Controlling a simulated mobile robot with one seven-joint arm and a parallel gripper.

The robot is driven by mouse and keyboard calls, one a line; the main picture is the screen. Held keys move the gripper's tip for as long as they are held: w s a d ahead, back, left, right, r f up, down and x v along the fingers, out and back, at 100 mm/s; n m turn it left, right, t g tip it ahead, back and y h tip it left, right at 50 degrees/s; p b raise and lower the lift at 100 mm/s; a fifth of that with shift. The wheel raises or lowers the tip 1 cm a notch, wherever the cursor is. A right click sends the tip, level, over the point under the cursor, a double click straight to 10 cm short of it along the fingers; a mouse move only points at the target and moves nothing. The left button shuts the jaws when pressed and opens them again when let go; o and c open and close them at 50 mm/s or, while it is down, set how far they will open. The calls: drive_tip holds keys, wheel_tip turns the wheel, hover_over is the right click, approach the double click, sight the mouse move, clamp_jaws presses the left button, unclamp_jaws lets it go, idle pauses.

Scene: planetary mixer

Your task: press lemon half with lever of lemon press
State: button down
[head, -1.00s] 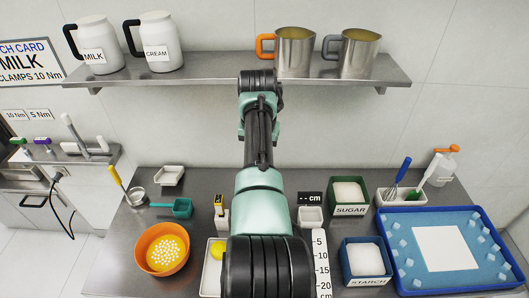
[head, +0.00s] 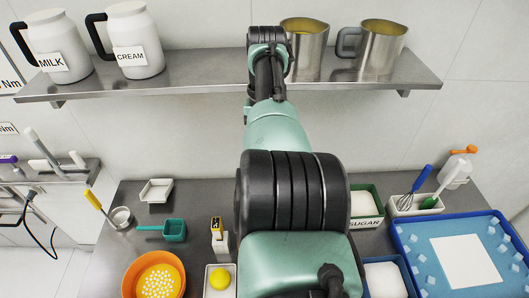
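A yellow round thing, possibly the lemon or a lemon half (head: 219,279), lies in a white tray (head: 209,293) at the bottom of the head view, just left of my arm. I cannot make out a lemon press for certain. A white fixture with a raised lever-like handle (head: 42,147) stands on the side counter at the left; I cannot tell whether it is the press. My arm rises through the middle of the view and hides part of the worktop. My gripper does not show, so its opening and any hold are hidden.
A steel shelf (head: 205,76) bears milk (head: 57,48) and cream (head: 133,42) jugs and metal pitchers (head: 383,47). On the worktop are an orange bowl (head: 133,271), a sugar box (head: 365,226) and a blue tray (head: 407,252).

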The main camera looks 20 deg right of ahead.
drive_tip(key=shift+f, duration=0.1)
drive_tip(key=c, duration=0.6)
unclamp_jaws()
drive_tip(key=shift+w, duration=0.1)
